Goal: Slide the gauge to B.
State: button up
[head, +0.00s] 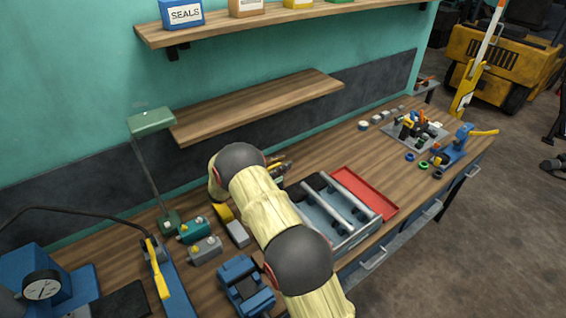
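No letter B can be read in this view. My arm, cream with dark joints, rises from the bottom middle over the bench and bends down at its far end.
A blue lever tool with a yellow handle (157,268), two small boxes (199,229) and a blue vise (245,285) stand between gauge and arm. A green lamp (152,122) and a grey tray (350,239) are near. Bench right of centre is partly clear.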

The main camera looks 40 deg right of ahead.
jog(key=shift+d, duration=0.45)
jog(key=shift+s, duration=0.1)
jog(key=c, duration=0.7)
jog(key=shift+r, duration=0.1)
grip_shut()
